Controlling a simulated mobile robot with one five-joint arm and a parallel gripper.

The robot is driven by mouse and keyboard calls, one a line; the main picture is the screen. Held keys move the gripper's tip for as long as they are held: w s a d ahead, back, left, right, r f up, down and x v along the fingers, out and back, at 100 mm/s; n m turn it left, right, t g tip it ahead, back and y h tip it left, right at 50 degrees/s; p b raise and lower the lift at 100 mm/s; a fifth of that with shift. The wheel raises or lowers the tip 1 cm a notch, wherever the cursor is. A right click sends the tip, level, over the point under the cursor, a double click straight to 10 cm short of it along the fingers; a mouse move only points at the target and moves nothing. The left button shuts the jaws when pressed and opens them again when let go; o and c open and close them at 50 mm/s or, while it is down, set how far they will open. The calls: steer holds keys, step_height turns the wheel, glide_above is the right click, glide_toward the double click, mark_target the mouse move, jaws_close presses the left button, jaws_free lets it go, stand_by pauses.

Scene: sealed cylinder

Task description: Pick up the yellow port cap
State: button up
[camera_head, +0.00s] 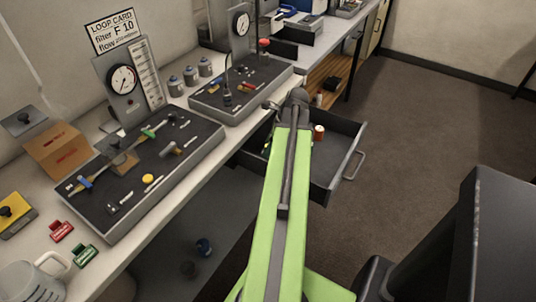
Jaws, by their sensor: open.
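A small round yellow cap (148,178) lies on the dark top of the near bench panel, left of my green arm. It looks like the yellow port cap. My gripper (271,105) is at the far end of my arm, small and partly hidden, near the bench's front edge above the open drawer. It is open and well apart from the cap, to its upper right. I see nothing held in it.
The near panel (104,228) carries several small fittings and a gauge (122,79). A second panel (223,101) stands farther along the bench. An open drawer (340,133) with small items juts out beneath.

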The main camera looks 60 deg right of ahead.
steer(key=shift+r, duration=0.1)
jaws_close()
stand_by(1.2)
